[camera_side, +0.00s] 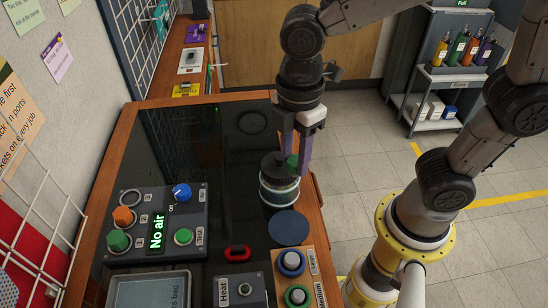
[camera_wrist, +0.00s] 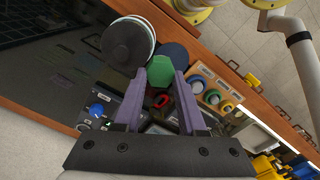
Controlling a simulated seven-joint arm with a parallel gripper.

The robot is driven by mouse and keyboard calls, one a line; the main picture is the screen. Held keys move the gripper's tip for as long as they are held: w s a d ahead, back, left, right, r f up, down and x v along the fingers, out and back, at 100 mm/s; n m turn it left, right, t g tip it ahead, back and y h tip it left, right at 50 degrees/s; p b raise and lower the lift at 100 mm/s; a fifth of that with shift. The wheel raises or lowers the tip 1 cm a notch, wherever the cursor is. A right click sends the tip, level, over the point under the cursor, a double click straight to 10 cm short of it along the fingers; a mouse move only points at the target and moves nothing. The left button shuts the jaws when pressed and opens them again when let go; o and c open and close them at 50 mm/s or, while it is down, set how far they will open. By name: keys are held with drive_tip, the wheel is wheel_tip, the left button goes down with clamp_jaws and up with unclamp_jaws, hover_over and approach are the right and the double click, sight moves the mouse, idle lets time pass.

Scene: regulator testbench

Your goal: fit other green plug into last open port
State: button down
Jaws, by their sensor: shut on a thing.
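The dark control panel (camera_side: 160,217) reads "No air". Its top left port (camera_side: 131,198) is an empty grey ring. An orange plug (camera_side: 123,215) sits in the port below it, and a green plug (camera_side: 118,240) sits in the lowest port. My gripper (camera_side: 295,168) points down, right of and beyond the panel, close to a round dark-lidded canister. It is shut on another green plug (camera_wrist: 160,72), held between the purple fingers; the plug is partly hidden in the side view (camera_side: 292,160). I cannot tell whether plug and canister touch. The panel is partly hidden behind the fingers in the wrist view.
The canister (camera_side: 279,190) stands beside a flat blue disc (camera_side: 288,228). A red ring-shaped part (camera_side: 237,253), a Heat box (camera_side: 240,290), a wooden ring board (camera_side: 306,264) and a grey tray (camera_side: 150,275) lie nearer. The dark mat (camera_side: 215,150) is clear between panel and canister.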

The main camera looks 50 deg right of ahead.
drive_tip(key=shift+s+r, duration=0.1)
drive_tip(key=shift+r, duration=0.1)
drive_tip(key=w+a, duration=0.8)
drive_tip(key=w, duration=0.4)
drive_tip(key=w+a, duration=0.9)
drive_tip(key=w, duration=0.3)
drive_tip(key=shift+w+a+f, duration=0.7)
drive_tip(key=shift+w+f, duration=0.1)
drive_tip(key=shift+f, duration=0.8)
drive_tip(key=shift+w+a+f, duration=0.75)
drive_tip(key=shift+w+f, duration=0.1)
drive_tip(key=shift+f, duration=0.7)
drive_tip(key=shift+w+a+f, duration=0.7)
drive_tip(key=shift+w+f, duration=0.1)
drive_tip(key=shift+f, duration=0.8)
drive_tip(key=shift+f, duration=0.5)
drive_tip(key=shift+c, duration=2)
unclamp_jaws()
drive_tip(key=shift+o, duration=0.2)
